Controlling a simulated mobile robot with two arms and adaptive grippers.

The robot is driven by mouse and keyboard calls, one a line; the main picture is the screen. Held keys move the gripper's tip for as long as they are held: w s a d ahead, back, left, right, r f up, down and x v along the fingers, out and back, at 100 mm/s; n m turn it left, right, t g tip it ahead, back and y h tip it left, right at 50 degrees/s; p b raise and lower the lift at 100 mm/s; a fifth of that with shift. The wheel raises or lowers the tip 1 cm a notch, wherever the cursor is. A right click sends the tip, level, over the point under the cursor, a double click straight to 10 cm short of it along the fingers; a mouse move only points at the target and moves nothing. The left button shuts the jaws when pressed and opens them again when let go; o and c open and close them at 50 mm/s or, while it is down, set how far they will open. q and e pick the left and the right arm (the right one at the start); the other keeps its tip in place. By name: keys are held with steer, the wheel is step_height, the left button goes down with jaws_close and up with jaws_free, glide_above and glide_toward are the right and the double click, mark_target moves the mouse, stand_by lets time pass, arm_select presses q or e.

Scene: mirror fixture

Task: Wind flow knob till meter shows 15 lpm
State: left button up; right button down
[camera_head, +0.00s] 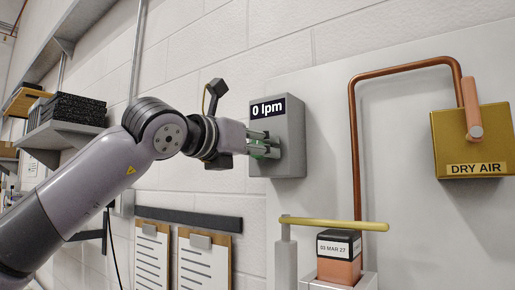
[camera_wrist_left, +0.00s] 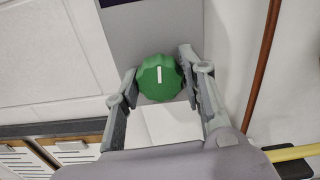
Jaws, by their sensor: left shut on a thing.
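The grey meter box (camera_head: 291,132) is on the wall panel, and its display (camera_head: 268,108) reads 0 lpm. The green flow knob (camera_head: 259,152) is on the front of the box, mostly hidden by the fingers in the head view. In the left wrist view the knob (camera_wrist_left: 158,83) shows plainly, with a white pointer line close to upright. My left gripper (camera_head: 266,148) has its fingers on both sides of the knob and is shut on it. My right gripper is in neither view.
A copper pipe (camera_head: 353,130) runs to a brass box (camera_head: 455,135) labelled DRY AIR. A yellow bar (camera_head: 335,224) crosses below the meter, above a block (camera_head: 339,258) labelled 03 MAR 27. Clipboards (camera_head: 203,262) hang below my arm; shelves (camera_head: 60,135) stand left.

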arm_select(q)
steer(key=shift+c, duration=0.9)
